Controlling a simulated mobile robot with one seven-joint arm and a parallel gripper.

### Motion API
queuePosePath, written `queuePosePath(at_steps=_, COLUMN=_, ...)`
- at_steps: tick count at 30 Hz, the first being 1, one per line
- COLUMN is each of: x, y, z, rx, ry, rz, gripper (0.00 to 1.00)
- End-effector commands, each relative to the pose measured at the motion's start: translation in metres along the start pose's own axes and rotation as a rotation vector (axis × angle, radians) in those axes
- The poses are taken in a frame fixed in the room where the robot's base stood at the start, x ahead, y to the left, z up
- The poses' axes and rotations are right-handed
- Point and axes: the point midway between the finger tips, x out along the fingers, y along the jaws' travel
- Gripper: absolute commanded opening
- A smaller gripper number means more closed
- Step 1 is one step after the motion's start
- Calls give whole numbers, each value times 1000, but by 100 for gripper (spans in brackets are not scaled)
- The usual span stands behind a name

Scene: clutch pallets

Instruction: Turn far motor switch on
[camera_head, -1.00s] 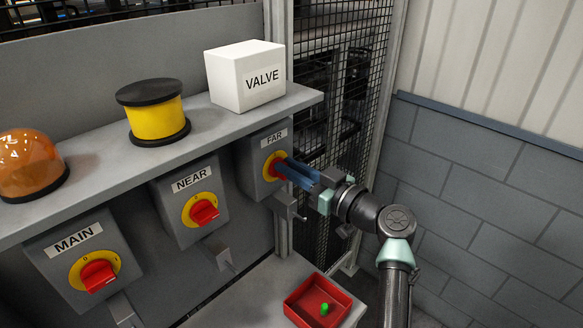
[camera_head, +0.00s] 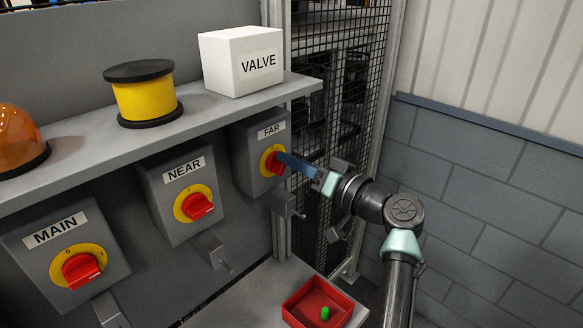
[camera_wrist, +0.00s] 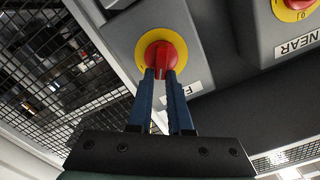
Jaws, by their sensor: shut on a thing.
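The far motor switch is a red knob (camera_head: 274,164) on a yellow disc, on a grey box (camera_head: 242,150) labelled FAR, at the right end of the row. My gripper (camera_head: 283,160) reaches it from the right, with its blue fingers shut on the red knob. In the wrist view, the two fingertips (camera_wrist: 162,76) sit on either side of the raised grip of the red knob (camera_wrist: 161,52). The knob's exact angle is hard to tell, since the fingers cover part of it.
The NEAR switch (camera_head: 198,206) and MAIN switch (camera_head: 80,268) stand to the left. A shelf above bears a white VALVE box (camera_head: 240,62), a yellow-black drum (camera_head: 146,98) and an orange beacon (camera_head: 18,138). A red tray (camera_head: 340,308) with a green piece lies below. Mesh fence (camera_head: 362,100) stands behind.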

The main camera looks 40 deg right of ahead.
Motion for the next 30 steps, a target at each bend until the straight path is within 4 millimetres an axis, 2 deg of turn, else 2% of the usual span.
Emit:
queuePosePath(at_steps=21, x=0, y=11, z=3, rx=674, ry=-2, rz=1, gripper=0)
queuePosePath(at_steps=30, x=0, y=13, z=6, rx=884, ry=-1, rz=1, gripper=0)
